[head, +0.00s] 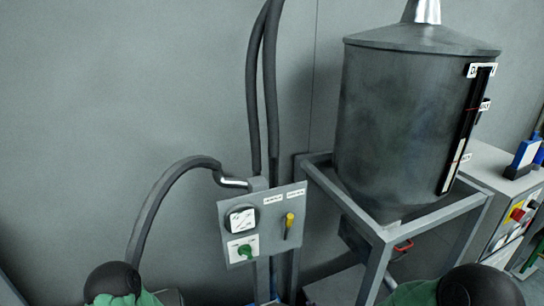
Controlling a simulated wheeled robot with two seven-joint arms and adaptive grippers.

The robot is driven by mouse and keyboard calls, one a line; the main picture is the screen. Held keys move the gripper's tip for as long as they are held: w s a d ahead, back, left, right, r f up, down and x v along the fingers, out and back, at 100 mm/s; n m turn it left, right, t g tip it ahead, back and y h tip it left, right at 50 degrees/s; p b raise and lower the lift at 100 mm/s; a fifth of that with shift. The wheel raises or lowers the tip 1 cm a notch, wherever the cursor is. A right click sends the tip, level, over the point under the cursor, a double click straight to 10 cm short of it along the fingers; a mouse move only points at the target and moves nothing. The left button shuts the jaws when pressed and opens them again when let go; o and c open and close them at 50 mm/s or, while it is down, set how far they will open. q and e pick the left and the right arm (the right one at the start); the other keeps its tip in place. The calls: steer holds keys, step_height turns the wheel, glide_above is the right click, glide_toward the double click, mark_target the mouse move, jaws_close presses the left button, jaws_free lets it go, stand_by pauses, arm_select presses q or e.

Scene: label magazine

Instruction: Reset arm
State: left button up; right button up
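Neither of my grippers shows in the head view. Only dark rounded parts of my own arms, with green below them, show at the bottom left and bottom right edges. A grey control panel (263,222) on a post stands in the middle. My arm parts appear apart from the panel.
A large dark hopper (405,125) with a level gauge sits in a grey metal frame (385,235) at the right. Thick black hoses (263,90) run up the wall. A cabinet (490,165) with buttons stands at the far right. The wall at left is bare.

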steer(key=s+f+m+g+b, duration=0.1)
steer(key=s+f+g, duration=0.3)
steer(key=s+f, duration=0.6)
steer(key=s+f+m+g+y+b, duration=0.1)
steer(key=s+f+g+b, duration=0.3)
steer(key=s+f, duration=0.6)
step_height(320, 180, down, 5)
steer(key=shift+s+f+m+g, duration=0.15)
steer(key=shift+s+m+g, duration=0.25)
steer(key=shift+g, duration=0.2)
